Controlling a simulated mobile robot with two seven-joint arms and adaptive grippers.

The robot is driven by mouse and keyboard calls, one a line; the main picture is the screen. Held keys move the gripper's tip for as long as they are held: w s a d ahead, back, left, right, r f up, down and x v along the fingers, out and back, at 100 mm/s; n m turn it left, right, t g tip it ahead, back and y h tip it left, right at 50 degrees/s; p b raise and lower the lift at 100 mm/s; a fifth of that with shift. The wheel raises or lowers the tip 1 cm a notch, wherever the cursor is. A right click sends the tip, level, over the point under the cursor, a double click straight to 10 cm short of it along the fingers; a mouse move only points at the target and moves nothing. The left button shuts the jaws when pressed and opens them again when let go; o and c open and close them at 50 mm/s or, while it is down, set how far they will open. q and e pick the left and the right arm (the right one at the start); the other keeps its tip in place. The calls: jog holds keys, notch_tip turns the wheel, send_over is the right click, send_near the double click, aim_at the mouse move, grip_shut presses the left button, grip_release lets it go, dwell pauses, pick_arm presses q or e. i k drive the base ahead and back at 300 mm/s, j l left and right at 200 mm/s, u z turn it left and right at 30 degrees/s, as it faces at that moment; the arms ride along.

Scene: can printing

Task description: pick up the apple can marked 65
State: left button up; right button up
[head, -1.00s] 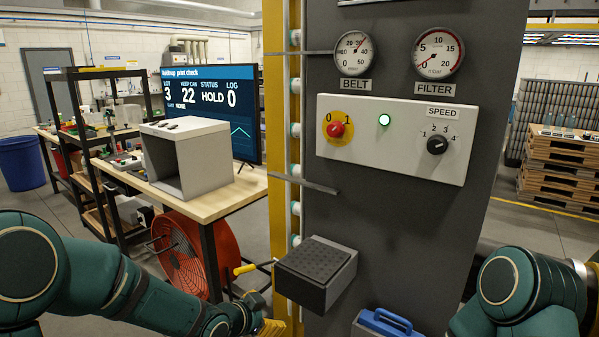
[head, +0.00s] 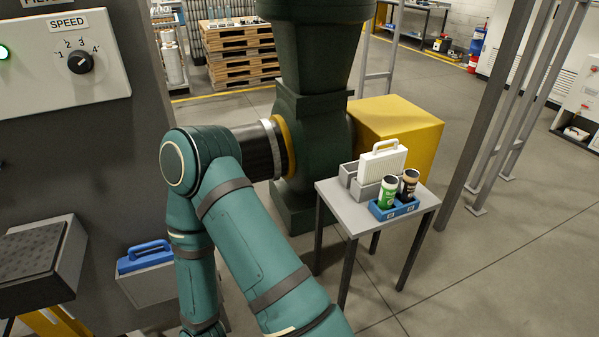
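Two cans stand upright in a blue tray (head: 404,210) on a small grey table (head: 349,206) right of centre. The other can (head: 408,186) is black and tan. Both have dark tops. Their numbers and pictures are too small to read, so I cannot tell which is the apple can marked 65. My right arm fills the lower middle, its hand out of view below.
A grey holder (head: 352,176) with a white handled panel (head: 381,160) stands behind the cans. A dark green machine with a yellow box (head: 402,132) is behind the table. Floor right of the table is clear.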

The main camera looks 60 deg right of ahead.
aim_at(389, 185)
jog(key=z, duration=2.55)
